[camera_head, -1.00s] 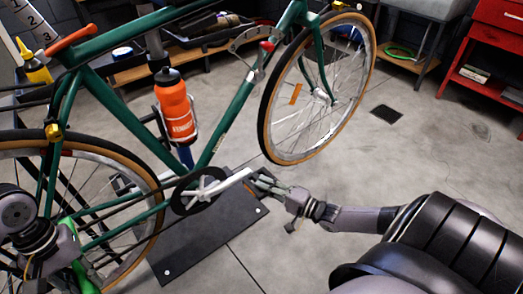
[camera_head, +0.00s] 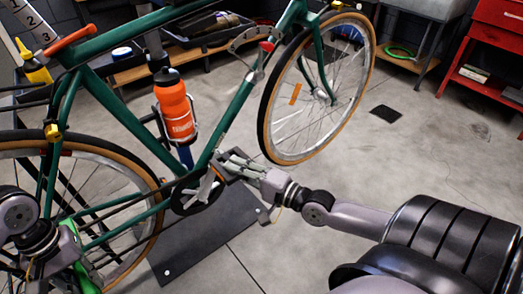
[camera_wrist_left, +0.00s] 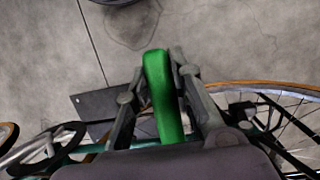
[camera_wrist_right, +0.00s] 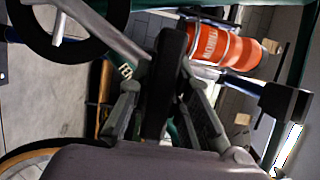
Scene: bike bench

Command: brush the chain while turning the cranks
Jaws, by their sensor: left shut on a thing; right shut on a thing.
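The green bike stands in the head view, its frame (camera_head: 121,110) to the left. The chainring (camera_head: 184,203) is low in the middle. The chain, thin and dark, runs left from it; its brushed spot is hard to make out. My right gripper (camera_head: 228,160) is at the crank's end beside the chainring. In the right wrist view its fingers are closed on a dark pedal (camera_wrist_right: 165,80). My left gripper (camera_head: 74,245) is at the lower left by the rear wheel, shut on the brush's green handle (camera_wrist_left: 163,95). The bristles are hidden.
An orange bottle (camera_head: 175,108) sits in the frame's cage. A dark base plate (camera_head: 215,235) lies on the floor under the cranks. The front wheel (camera_head: 318,85) is just beyond my right gripper. A red cart (camera_head: 490,55) stands far right. Floor at the right is open.

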